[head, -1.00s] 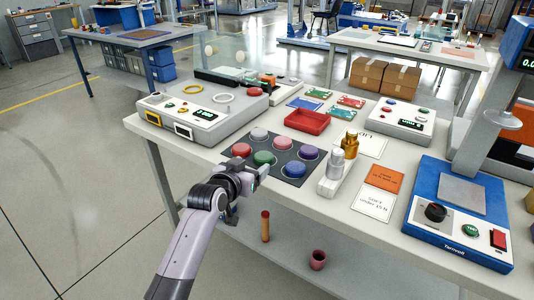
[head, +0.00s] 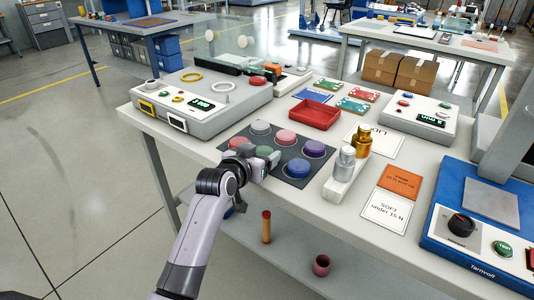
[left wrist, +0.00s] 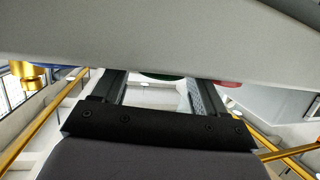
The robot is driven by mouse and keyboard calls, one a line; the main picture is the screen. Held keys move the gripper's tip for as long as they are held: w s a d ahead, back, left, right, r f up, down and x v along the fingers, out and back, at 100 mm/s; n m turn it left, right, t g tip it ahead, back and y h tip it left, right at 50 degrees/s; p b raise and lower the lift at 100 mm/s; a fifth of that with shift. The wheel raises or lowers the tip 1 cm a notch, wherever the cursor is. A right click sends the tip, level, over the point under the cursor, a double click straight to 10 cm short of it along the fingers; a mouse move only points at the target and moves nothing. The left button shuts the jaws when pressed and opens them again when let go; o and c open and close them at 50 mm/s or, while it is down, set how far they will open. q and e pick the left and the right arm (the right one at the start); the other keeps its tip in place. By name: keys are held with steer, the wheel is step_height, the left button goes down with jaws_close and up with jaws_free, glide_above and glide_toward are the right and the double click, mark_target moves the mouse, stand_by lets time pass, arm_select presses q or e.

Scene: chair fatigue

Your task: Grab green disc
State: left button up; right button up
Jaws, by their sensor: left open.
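The green disc (head: 264,151) lies on a dark mat (head: 276,172) at the near edge of the table, between a red disc (head: 239,142) and a blue disc (head: 298,168). My left gripper (head: 268,162) is open at the near side of the green disc and hides part of it. In the left wrist view, a sliver of the green disc (left wrist: 163,77) shows between the two open fingers, and most of it is hidden behind a broad grey shape. I cannot tell whether the fingers touch the disc. My right gripper is out of view.
Grey (head: 260,127), pink (head: 285,136) and purple (head: 313,149) discs share the mat. A red tray (head: 316,115) stands behind it. A white block (head: 344,181) with silver and gold weights stands right of it. A grey device (head: 200,108) stands at the left.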

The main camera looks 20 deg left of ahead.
arm_select(q)
steer(key=shift+s+r, duration=0.1)
steer(key=shift+s, duration=0.05)
steer(key=shift+c, duration=0.3)
steer(key=c, duration=0.8)
